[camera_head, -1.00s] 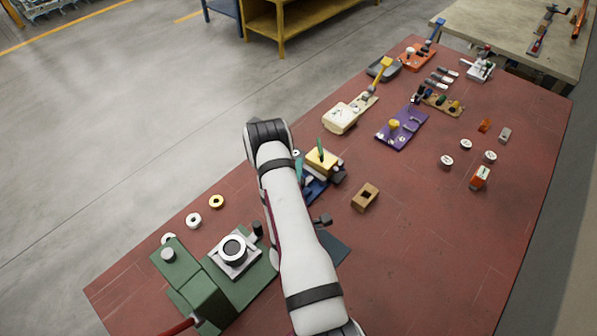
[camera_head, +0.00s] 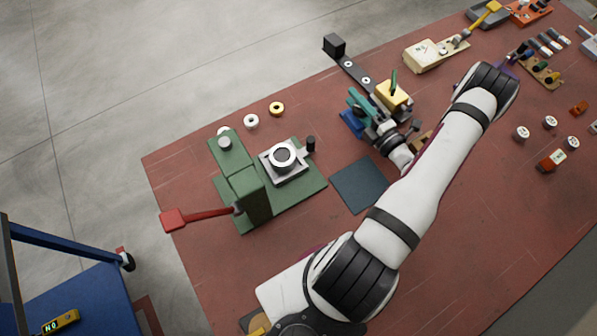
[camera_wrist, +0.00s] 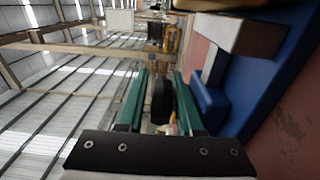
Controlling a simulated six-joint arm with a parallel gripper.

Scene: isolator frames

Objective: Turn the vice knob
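My gripper (camera_head: 362,104) has teal fingers and reaches in beside the blue vice (camera_head: 351,124) near the middle of the table. In the wrist view my gripper (camera_wrist: 160,105) has one finger on each side of a dark round knob (camera_wrist: 162,100), seen edge-on. A gap shows at the left finger; contact at the right finger is unclear. The blue vice body (camera_wrist: 211,104) stands close to the right finger, with a pale block (camera_wrist: 238,36) on it. The head view does not show the knob clearly, as my gripper and wrist cover that area.
A yellow block (camera_head: 392,95) with a green stick stands just beyond my gripper. A green press (camera_head: 248,190) with a red lever stands to the left. A dark pad (camera_head: 358,185) lies between press and arm. Small rings (camera_head: 251,121) lie near the far edge.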

